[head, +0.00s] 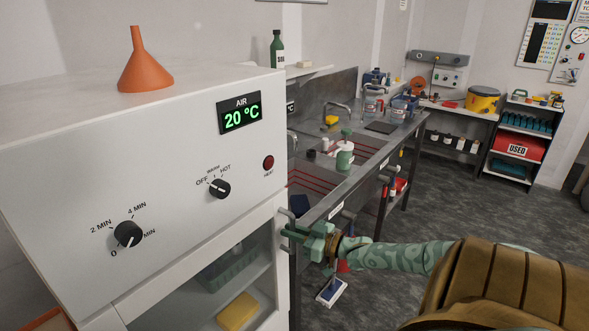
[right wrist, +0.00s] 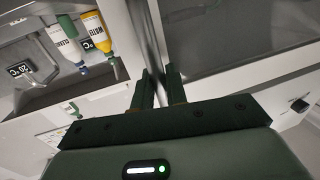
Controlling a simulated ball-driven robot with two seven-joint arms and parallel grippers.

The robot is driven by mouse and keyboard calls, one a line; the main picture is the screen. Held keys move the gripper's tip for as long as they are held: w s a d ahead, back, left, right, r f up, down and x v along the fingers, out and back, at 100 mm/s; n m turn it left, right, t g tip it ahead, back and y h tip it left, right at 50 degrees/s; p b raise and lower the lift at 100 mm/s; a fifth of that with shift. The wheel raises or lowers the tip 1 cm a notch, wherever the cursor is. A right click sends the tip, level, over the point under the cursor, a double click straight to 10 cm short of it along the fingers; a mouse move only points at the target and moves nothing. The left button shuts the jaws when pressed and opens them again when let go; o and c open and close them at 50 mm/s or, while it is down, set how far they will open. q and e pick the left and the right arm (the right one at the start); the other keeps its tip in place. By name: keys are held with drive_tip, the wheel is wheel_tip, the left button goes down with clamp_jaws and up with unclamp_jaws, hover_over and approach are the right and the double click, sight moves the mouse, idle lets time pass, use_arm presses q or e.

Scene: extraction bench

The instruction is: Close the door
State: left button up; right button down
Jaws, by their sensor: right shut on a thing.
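The door (head: 269,262) is the glass panel with a white frame on the front of the white cabinet (head: 180,170), below its control panel. A yellow item and a rack show dimly through the glass. I cannot tell from this angle whether the door is fully shut. My right gripper (head: 300,236) is at the door's right edge, shut on the door handle (head: 286,213). In the right wrist view the handle bar (right wrist: 152,45) runs between the two fingers (right wrist: 155,85), with the dark glass to its right. My left gripper is not in view.
An orange funnel (head: 145,65) stands on top of the cabinet. A steel sink bench (head: 345,190) stands just right of the cabinet, close behind my right gripper. A small shelf unit (head: 524,140) stands at the back right. The grey floor (head: 450,215) between is clear.

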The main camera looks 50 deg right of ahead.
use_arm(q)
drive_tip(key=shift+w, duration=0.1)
use_arm(e)
drive_tip(key=shift+w+r, duration=0.15)
drive_tip(key=c, duration=1.5)
unclamp_jaws()
drive_tip(key=shift+w, duration=0.2)
drive_tip(key=shift+w+f, duration=0.2)
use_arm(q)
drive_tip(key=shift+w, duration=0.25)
use_arm(e)
drive_tip(key=shift+s, duration=0.1)
use_arm(q)
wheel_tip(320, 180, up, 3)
drive_tip(key=p, duration=0.3)
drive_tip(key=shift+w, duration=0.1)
use_arm(e)
drive_tip(key=v, duration=1.6)
drive_tip(key=shift+s+d, duration=0.1)
drive_tip(key=shift+s, duration=0.05)
